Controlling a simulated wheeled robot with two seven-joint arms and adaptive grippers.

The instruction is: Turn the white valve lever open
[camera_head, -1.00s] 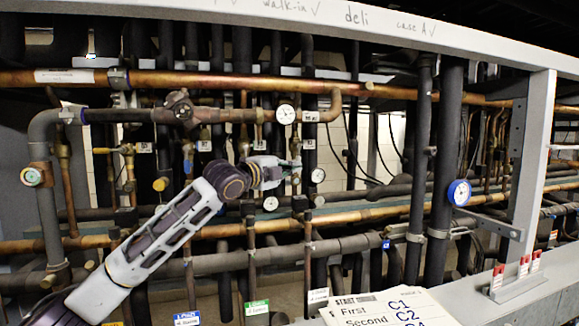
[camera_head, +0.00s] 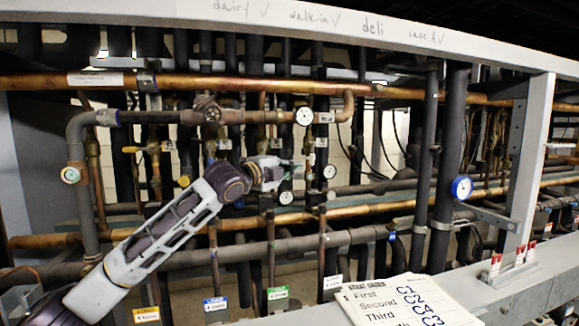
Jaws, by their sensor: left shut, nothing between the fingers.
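My left arm comes in from the lower left, and its gripper (camera_head: 287,167) is in front of the upright pipes in the middle of the rack. Its fingers are shut and small in the picture, with nothing seen between them. Some small green and pale parts show close to the fingertips; I cannot tell whether they touch. I cannot pick out the white valve lever for sure; it may be among these parts or hidden by the gripper. A yellow lever (camera_head: 133,149) is on a valve farther left. My right gripper is not in view.
Round gauges sit around the gripper: one above (camera_head: 304,116), one to the right (camera_head: 329,171), one just below (camera_head: 286,198). A copper pipe (camera_head: 230,83) runs across above. A blue-rimmed gauge (camera_head: 461,187) is at right. A paper list (camera_head: 405,300) lies at the front.

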